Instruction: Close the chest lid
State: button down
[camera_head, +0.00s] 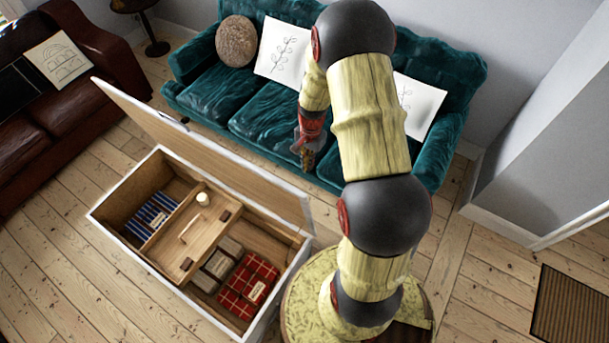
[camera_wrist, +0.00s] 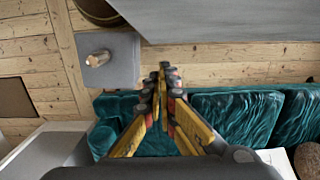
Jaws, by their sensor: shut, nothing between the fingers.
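The chest (camera_head: 128,250) stands on the floor at the lower left of the head view, pale-edged with a wooden inside. Its lid (camera_head: 205,148) is open, raised along the side nearer the sofa, with its wooden face showing. My gripper (camera_head: 306,155) is beyond the lid, on the sofa side, apart from it in the head view. In the wrist view my gripper (camera_wrist: 163,75) has its fingertips together with nothing between them. A large grey surface (camera_wrist: 235,22) lies above the fingertips there; I cannot tell for sure that it is the lid.
The chest holds a wooden tray, red plaid cloth (camera_head: 248,287), boxes and blue striped items (camera_head: 152,215). A teal sofa (camera_head: 265,105) stands behind the lid. A brown leather sofa (camera_head: 65,110) is at the left.

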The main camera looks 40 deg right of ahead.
jog(key=s+a+f+p, duration=0.1)
jog(key=a+f, duration=0.3)
jog(key=f, duration=0.5)
jog(key=shift+s+a+f+p, duration=0.25)
jog(key=shift+f+p, duration=0.15)
jog(key=shift+p, duration=0.35)
jog(key=shift+a, duration=0.1)
